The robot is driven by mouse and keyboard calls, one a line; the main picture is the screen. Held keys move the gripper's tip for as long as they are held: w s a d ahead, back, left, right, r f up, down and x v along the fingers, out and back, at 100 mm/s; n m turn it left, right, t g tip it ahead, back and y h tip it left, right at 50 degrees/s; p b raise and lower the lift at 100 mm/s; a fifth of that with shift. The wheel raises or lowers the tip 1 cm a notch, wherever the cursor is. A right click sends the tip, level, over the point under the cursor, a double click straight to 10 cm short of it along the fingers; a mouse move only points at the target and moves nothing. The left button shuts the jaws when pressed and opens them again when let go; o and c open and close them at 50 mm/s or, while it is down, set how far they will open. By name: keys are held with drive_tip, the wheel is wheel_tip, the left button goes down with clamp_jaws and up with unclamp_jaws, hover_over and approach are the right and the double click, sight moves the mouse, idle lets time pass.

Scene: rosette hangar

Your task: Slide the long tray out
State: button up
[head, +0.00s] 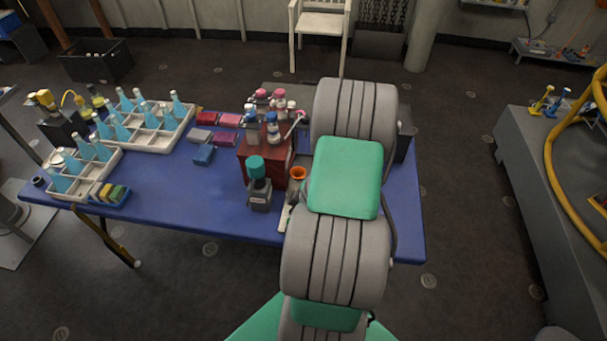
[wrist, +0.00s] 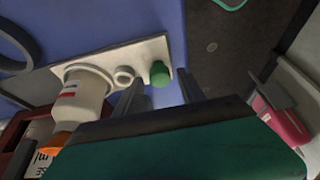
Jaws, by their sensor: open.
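A long, narrow white tray (wrist: 143,52) lies on the blue table in the wrist view. It holds a white bottle (wrist: 82,92), a small white ring (wrist: 124,75) and a green knob-like piece (wrist: 159,74) near its right end. My gripper (wrist: 163,88) is open, its two dark fingers pointing at that end, with the green piece showing between them. I cannot tell whether the fingers touch anything. In the head view my arm hides my gripper and most of the tray; a thin white edge (head: 284,218) shows beside the arm.
A red-brown box (head: 262,163) with bottles and a grey device with a teal top (head: 258,185) stand close left of my arm. White crates (head: 158,140) of blue bottles fill the table's left. The blue table's (head: 215,215) front middle is clear.

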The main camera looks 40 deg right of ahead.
drive_tip(key=shift+r+p, duration=2.45)
drive_tip(key=shift+r, duration=1.1)
